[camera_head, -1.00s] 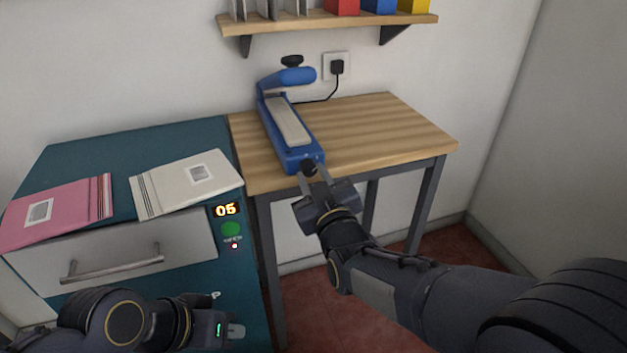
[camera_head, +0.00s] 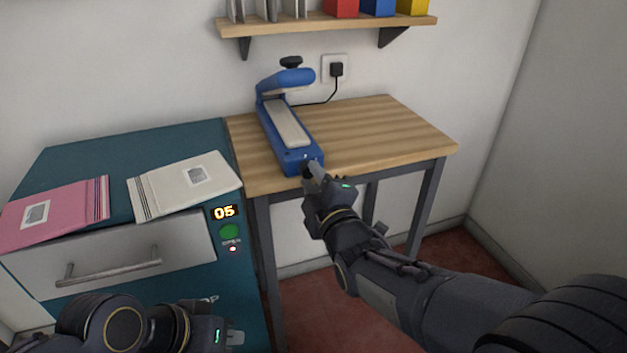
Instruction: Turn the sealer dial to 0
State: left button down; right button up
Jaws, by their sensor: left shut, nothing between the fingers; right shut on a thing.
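The blue sealer (camera_head: 270,115) with a pale top plate stands on the wooden table, its front end toward me. Its dial (camera_head: 306,168) is a small dark knob on the front face, mostly hidden by my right gripper (camera_head: 312,176). That gripper is shut on the dial, with its wrist rolled so the jaws show edge-on. The dial's pointer and scale cannot be read. My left gripper (camera_head: 235,337) is shut and empty at the bottom, in front of the teal cabinet and away from the sealer.
The wooden table (camera_head: 390,130) is clear right of the sealer. A black cord runs to a wall socket (camera_head: 335,69). A shelf (camera_head: 330,23) hangs above. The teal cabinet (camera_head: 90,150) bears a pink parcel (camera_head: 75,208), a white parcel (camera_head: 165,190), and a display reading 05 (camera_head: 224,212).

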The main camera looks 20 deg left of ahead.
jog(key=shift+n, duration=0.7)
jog(key=o, duration=1)
jog(key=p+v, duration=0.1)
jog(key=v, duration=0.6)
jog(key=shift+s+d, duration=0.3)
jog(key=shift+f, duration=0.1)
